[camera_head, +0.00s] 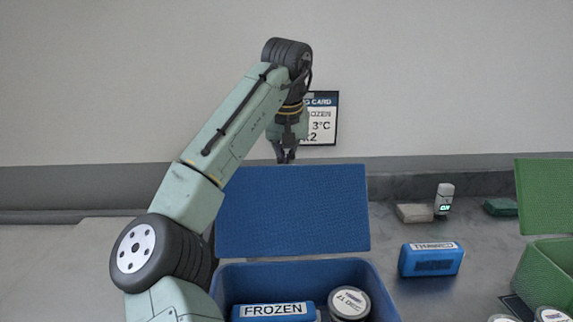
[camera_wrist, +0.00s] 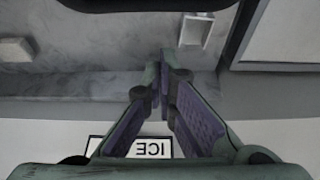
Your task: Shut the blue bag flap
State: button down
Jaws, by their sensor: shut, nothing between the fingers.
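The blue bag (camera_head: 366,275) stands open at the bottom centre of the head view. Its blue flap (camera_head: 293,210) is raised upright at the back of the bag. Inside lie a blue pack labelled FROZEN (camera_head: 273,312) and a round white-lidded tub (camera_head: 349,304). My gripper (camera_head: 286,158) is just above and behind the flap's top edge, pointing down. Its fingers are shut and empty. The wrist view shows the fingertips (camera_wrist: 166,60) close together over grey counter, with no flap in that view. Whether the fingers touch the flap cannot be told.
A blue pack labelled THAWED (camera_head: 431,260) lies on the counter right of the bag. A green bag (camera_head: 548,265) with raised flap stands at far right. A small white device (camera_head: 444,199) and a pale block (camera_head: 414,213) sit behind. A card (camera_head: 321,118) hangs on the wall.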

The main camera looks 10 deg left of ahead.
aim_at(287, 166)
jog(key=s, duration=0.2)
jog(key=s+d+r+p, duration=0.1)
jog(key=shift+s, duration=0.2)
jog(key=shift+t+b, duration=0.3)
jog(key=shift+b, duration=0.25)
